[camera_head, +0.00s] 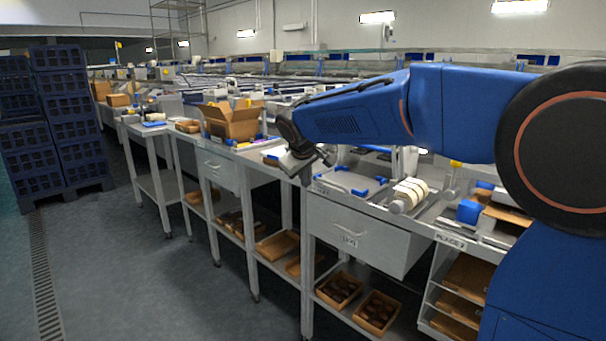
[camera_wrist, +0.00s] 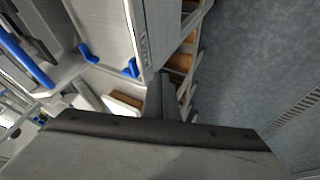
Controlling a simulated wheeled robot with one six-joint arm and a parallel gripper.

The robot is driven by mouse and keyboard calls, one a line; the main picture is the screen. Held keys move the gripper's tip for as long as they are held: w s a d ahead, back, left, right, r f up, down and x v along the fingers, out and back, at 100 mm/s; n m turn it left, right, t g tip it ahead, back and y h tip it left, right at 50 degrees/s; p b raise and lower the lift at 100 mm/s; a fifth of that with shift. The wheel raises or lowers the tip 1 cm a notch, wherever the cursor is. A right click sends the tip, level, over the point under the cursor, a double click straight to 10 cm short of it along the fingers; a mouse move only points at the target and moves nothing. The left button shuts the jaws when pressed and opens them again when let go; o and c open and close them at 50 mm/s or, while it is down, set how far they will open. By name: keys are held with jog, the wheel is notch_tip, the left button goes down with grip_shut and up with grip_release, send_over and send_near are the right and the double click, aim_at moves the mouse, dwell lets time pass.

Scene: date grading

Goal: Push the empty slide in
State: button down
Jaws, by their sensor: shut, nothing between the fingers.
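A flat grey slide (camera_head: 345,178) with blue corner stops lies on the bench top, with a small label on its front edge that I cannot read for certain. No load shows on the part of it I can see. It also shows in the wrist view (camera_wrist: 108,22), at upper left, with two blue stops near one end. My gripper (camera_head: 306,176) is shut and empty, pointing down at the slide's left front corner. In the wrist view the dark fingers (camera_wrist: 160,98) are beside the slide's labelled edge; I cannot tell whether they touch it.
A grey drawer (camera_head: 355,237) juts out below the bench. A white roller (camera_head: 408,195) and a blue block (camera_head: 468,211) stand to the right. A cardboard box (camera_head: 233,122) stands on the bench at left. Blue crates (camera_head: 68,130) are stacked at far left. The floor (camera_head: 150,270) in front is clear.

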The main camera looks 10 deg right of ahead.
aim_at(344, 167)
jog(key=shift+w+d+r, duration=0.1)
jog(key=shift+w+d, duration=0.35)
jog(key=shift+d, duration=0.2)
jog(key=shift+w+d+r, duration=0.1)
jog(key=shift+w+d, duration=0.3)
jog(key=shift+d, duration=0.2)
jog(key=w+d, duration=0.3)
jog(key=d, duration=0.1)
jog(key=w+d, duration=0.3)
jog(key=d, duration=0.1)
jog(key=w+d, duration=0.2)
jog(key=d, duration=0.2)
jog(key=shift+w+d+f, duration=0.1)
jog(key=shift+w, duration=0.3)
jog(key=shift+w+d, duration=0.35)
jog(key=shift+d, duration=0.1)
